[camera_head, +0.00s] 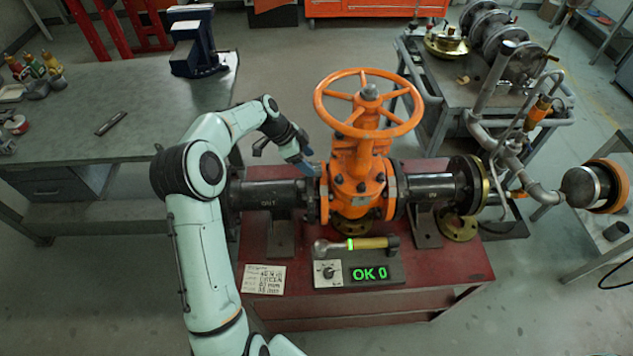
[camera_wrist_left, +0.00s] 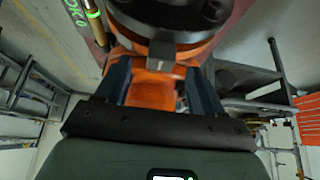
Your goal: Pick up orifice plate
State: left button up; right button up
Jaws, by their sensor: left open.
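My left gripper (camera_head: 304,165) is beside the left flange of the orange gate valve (camera_head: 355,185). In the left wrist view its two blue fingers (camera_wrist_left: 158,72) are open and apart. A small grey tab (camera_wrist_left: 166,56) with a light mark juts from a dark round flange (camera_wrist_left: 170,18), between and just beyond the fingertips. It may be the orifice plate's tab; the plate's body is hidden. In the head view the gripper covers this spot. My right gripper is not in view.
The valve's orange handwheel (camera_head: 369,103) rises close to the right of my left gripper. Black pipes (camera_head: 268,194) run along the red bench (camera_head: 375,306). A torque wrench (camera_head: 357,243) lies on a display unit reading OK 0 at the front.

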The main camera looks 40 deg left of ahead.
aim_at(316, 166)
pick_arm(q)
jog(key=x, duration=0.3)
jog(key=shift+w+d+f, duration=0.15)
jog(key=shift+w+f, duration=0.1)
jog(key=shift+w, duration=0.05)
jog(key=shift+s, duration=0.15)
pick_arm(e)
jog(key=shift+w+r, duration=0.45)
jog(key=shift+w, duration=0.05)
pick_arm(q)
grip_shut()
jog(key=shift+r, duration=0.15)
